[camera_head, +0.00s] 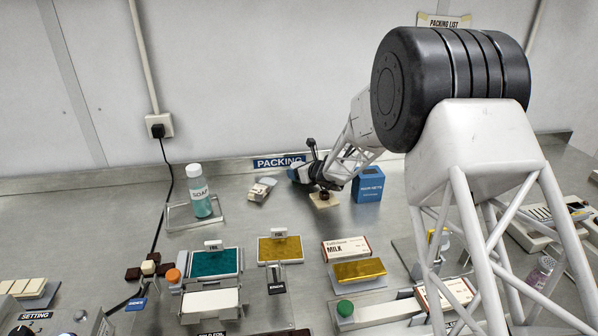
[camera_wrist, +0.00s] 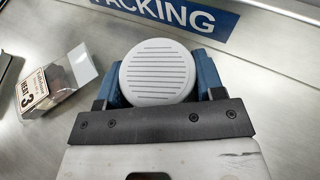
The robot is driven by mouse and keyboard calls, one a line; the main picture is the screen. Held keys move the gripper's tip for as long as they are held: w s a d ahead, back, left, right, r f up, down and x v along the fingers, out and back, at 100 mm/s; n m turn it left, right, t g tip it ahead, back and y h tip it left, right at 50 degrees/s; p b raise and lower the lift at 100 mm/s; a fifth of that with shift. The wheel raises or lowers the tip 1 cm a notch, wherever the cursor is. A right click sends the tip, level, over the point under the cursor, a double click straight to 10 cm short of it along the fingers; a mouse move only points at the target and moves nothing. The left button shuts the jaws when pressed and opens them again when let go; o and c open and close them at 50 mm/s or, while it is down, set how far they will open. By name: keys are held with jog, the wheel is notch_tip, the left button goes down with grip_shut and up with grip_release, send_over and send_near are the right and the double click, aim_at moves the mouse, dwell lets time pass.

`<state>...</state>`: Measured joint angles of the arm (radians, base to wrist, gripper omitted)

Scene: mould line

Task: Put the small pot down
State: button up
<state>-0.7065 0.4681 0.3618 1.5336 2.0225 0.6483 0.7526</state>
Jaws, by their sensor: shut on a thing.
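In the wrist view, the fingers close on both sides of a round pale grey piece with a ribbed face (camera_wrist: 160,74), which I take to be the small pot. Only its face shows; its sides and underside are hidden. In the head view I cannot make the pot out. I cannot tell whether it touches the bench.
The PACKING sign (camera_head: 279,161) is on the back ledge. A soap bottle (camera_head: 199,194) stands left.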

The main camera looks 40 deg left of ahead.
jog(key=shift+f, duration=0.1)
jog(key=o, duration=1)
jog(key=shift+r, duration=0.2)
jog(key=shift+s+d+r, duration=0.1)
jog(key=shift+d+r, duration=0.05)
jog(key=shift+d, duration=0.25)
jog(key=shift+v, duration=5.55)
jog(key=shift+d, duration=0.1)
